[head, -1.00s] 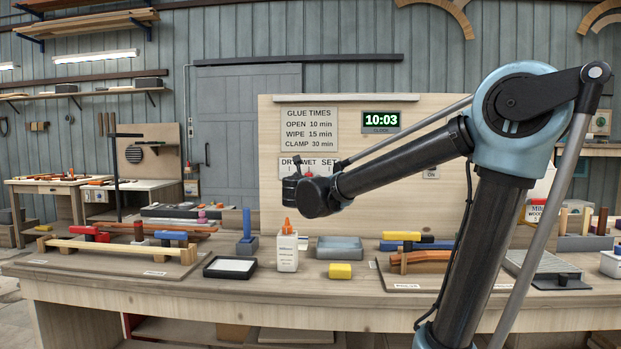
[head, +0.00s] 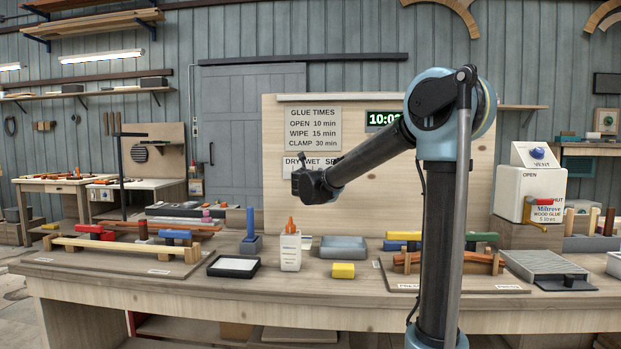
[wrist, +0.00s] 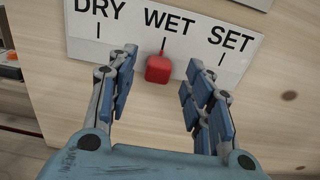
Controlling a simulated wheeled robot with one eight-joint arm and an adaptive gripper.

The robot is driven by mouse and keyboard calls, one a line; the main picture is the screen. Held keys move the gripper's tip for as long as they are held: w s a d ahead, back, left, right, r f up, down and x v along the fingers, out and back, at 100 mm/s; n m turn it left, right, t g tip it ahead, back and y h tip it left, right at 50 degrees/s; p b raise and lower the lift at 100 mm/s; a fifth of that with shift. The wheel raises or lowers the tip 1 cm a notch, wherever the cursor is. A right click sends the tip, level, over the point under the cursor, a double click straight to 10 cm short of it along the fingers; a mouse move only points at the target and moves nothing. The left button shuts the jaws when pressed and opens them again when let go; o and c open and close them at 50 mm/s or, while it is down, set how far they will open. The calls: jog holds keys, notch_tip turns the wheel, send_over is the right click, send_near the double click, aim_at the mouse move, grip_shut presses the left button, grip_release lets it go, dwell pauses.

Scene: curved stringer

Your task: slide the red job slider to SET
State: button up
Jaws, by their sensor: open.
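The red job slider (wrist: 159,69) sits just under the WET mark in the middle of a white DRY/WET/SET plate (wrist: 95,50) in the wrist view. The SET mark is to its right and DRY to its left. My gripper (wrist: 162,63) is open, with one finger left of the slider and one right of it. A gap shows on each side. In the head view my gripper (head: 312,186) is in front of the lower part of the plate (head: 292,166), hiding the slider and part of SET.
The plate is on an upright wooden board (head: 370,235), below a glue times sign (head: 312,130) and a green clock (head: 383,120). On the bench below stand a glue bottle (head: 291,252), a grey tray (head: 343,248) and a yellow block (head: 343,270).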

jog(key=shift+w+d, duration=0.1)
jog(key=shift+w, duration=1.85)
grip_shut()
